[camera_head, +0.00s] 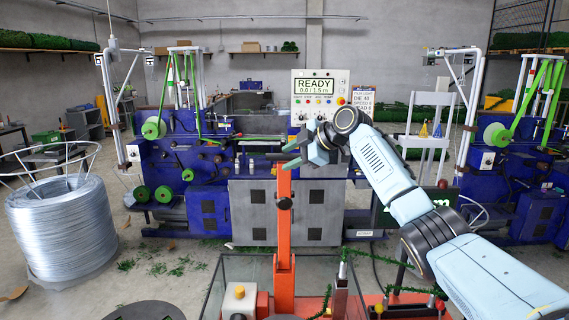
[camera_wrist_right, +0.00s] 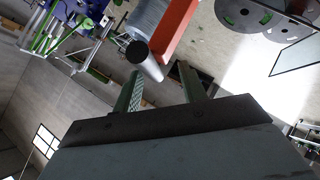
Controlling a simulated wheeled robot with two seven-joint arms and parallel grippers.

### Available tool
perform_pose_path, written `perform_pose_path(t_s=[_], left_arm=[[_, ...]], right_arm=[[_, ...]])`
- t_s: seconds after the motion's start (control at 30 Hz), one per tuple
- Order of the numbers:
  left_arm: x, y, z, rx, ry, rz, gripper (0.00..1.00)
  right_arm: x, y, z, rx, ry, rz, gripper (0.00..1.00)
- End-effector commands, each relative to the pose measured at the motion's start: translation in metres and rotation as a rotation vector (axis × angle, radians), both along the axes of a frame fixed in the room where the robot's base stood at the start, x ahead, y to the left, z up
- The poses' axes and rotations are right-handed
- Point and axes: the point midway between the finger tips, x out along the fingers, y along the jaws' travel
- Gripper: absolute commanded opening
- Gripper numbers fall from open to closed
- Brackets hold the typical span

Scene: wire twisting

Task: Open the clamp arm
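The orange clamp arm (camera_head: 284,240) stands upright in the front middle of the head view. A dark round-ended handle (camera_wrist_right: 137,52) shows beside its orange bar (camera_wrist_right: 175,27) in the right wrist view. My right gripper (camera_head: 294,155) is at the top end of the clamp arm, reaching in from the right. In the right wrist view its two green fingers (camera_wrist_right: 160,92) are spread apart, with the handle just beyond their tips. I cannot tell whether they touch it. My left gripper is in neither view.
A control panel (camera_head: 321,95) reading READY stands behind on the blue machine (camera_head: 185,165). A large wire coil (camera_head: 62,230) sits at the left. A yellow button box (camera_head: 239,303) and red-framed fixtures (camera_head: 340,295) stand close around the clamp's base. Open floor lies at the left.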

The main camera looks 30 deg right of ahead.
Motion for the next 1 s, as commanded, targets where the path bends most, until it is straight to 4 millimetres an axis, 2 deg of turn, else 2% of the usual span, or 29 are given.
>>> perform_pose_path(t_s=[0.2, 0.4, 0.6, 1.0], left_arm=[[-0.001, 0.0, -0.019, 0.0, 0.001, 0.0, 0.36], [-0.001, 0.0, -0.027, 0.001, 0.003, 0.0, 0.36], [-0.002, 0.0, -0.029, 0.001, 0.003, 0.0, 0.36], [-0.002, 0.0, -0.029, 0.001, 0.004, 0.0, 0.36]], right_arm=[[-0.04, -0.021, 0.025, -0.003, 0.0, -0.003, 0.41], [-0.066, -0.033, 0.044, -0.002, 0.005, -0.001, 0.41], [-0.077, -0.038, 0.053, -0.001, 0.007, 0.0, 0.41], [-0.078, -0.038, 0.054, 0.0, 0.008, 0.0, 0.41]])
